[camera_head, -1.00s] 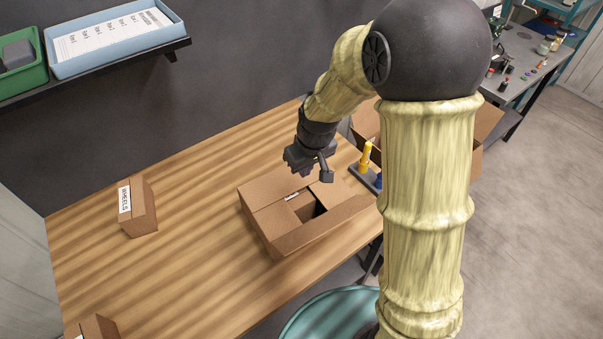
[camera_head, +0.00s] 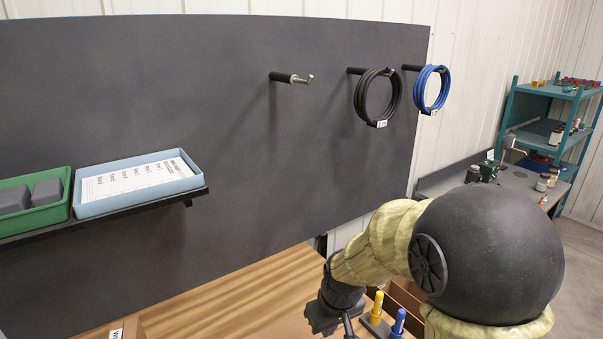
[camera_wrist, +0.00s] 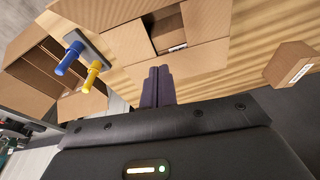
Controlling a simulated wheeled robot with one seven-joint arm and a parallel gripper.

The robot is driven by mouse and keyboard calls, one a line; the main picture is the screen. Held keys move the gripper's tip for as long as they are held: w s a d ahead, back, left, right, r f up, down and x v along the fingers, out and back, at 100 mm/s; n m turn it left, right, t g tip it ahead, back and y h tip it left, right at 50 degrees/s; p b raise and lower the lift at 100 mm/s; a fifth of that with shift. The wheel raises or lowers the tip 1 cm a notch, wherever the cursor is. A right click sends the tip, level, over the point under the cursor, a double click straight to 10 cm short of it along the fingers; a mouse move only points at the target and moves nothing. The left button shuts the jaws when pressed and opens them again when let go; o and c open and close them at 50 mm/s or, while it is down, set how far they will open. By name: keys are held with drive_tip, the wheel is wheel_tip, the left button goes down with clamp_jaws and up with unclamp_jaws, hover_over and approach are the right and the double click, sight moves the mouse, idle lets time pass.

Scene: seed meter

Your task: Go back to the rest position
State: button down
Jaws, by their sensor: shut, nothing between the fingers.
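My gripper shows in the wrist view with its two dark fingers (camera_wrist: 158,86) pressed together and nothing between them. It hangs above the wooden table (camera_wrist: 205,84), near an open cardboard box (camera_wrist: 122,42). In the head view my arm comes in at the lower right, and my gripper's fingertips are cut off at the bottom edge. The box beneath it is mostly out of that view.
A holder with a yellow tool (camera_head: 377,306) and a blue tool (camera_head: 398,322) stands beside my wrist. A small labelled box (camera_wrist: 291,64) sits on the table. A shelf holds a blue tray (camera_head: 190,184) and green bin (camera_head: 66,178). Coiled cables (camera_head: 361,100) hang from the wall panel.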

drive_tip(key=s+d+m+h, duration=0.1)
drive_tip(key=s+d+m, duration=0.3)
drive_tip(key=s+d, duration=0.5)
drive_tip(key=shift+s+m, duration=0.4)
drive_tip(key=shift+s, duration=0.15)
drive_tip(key=shift+s+r, duration=0.1)
drive_tip(key=shift+s, duration=0.05)
drive_tip(key=shift+w, duration=0.2)
